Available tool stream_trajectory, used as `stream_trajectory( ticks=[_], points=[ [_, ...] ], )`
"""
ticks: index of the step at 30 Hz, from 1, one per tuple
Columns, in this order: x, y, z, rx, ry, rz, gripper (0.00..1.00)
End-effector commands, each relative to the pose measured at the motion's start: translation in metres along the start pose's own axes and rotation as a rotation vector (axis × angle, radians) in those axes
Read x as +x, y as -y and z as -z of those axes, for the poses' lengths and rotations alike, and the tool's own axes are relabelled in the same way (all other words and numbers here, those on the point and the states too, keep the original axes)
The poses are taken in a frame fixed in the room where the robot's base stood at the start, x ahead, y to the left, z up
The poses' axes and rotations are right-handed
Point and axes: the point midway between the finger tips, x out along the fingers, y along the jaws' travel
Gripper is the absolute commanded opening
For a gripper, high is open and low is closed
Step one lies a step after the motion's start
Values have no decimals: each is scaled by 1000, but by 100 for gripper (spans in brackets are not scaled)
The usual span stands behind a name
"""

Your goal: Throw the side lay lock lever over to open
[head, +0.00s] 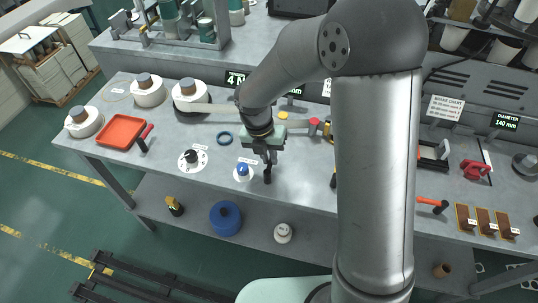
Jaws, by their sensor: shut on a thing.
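My gripper (267,166) points down over the front part of the grey bench. Its jaws are closed around a small dark lever (267,178), which stands near the bench's front edge. Most of the lever is hidden by the fingers, so its exact tilt cannot be told. A blue-topped knob (243,170) on a white round base stands just left of the gripper, with a small white label (249,161) behind it. The label's text is too small to read.
A black knob on a white dial (191,158) and a blue ring (225,138) lie further left. An orange tray (121,132) and white rolls (148,92) stand at the left. Red and yellow knobs (313,126) stand behind right of the gripper. My arm hides the bench's middle right.

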Motion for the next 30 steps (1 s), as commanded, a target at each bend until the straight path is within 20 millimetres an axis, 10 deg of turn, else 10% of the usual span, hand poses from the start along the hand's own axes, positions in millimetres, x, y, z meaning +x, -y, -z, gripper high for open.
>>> stream_trajectory(
  ticks=[30],
  points=[
    [4,26,4,668,-131,-1,0]
  ],
)
